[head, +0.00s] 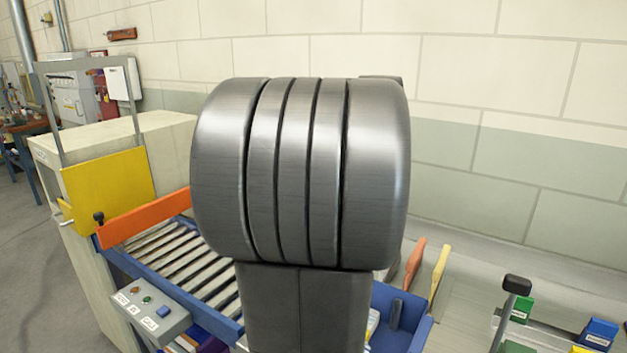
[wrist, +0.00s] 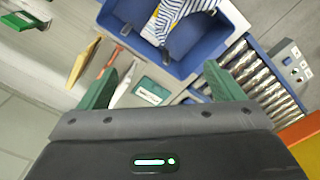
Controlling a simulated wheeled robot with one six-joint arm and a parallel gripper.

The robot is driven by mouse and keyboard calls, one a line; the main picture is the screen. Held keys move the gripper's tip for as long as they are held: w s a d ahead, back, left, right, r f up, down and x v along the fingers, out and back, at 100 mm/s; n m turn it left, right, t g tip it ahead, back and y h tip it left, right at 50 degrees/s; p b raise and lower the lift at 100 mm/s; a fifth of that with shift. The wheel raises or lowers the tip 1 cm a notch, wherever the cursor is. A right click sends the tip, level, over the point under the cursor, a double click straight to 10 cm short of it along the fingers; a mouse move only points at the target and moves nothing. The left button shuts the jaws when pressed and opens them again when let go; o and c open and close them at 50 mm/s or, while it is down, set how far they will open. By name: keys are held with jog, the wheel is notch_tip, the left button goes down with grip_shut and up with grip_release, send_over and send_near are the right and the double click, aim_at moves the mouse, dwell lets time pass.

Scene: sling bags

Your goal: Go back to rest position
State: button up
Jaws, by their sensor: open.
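My gripper (wrist: 160,82) shows in the wrist view with its two green fingers spread apart and nothing between them. It is hidden in the head view, where my own grey arm link fills the middle. A blue bin (wrist: 195,48) lies ahead of the fingers in the wrist view, with a blue-and-white striped cloth item in it. Part of the blue bin also shows in the head view (head: 412,332), right of my arm. A green box with a white label (wrist: 152,91) lies beyond the gap between the fingers.
A roller conveyor (head: 180,262) with an orange side plate (head: 145,218) stands left of my arm. A grey control box (head: 150,310) is at its front. Orange-handled (head: 415,263) and yellow-handled (head: 439,272) tools stand near the bin. Green and blue boxes sit at right. A block wall is behind.

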notch_tip(320, 180, down, 15)
jog(key=b, duration=0.2)
jog(key=shift+r, duration=0.15)
jog(key=shift+r, duration=0.2)
dwell(0.3)
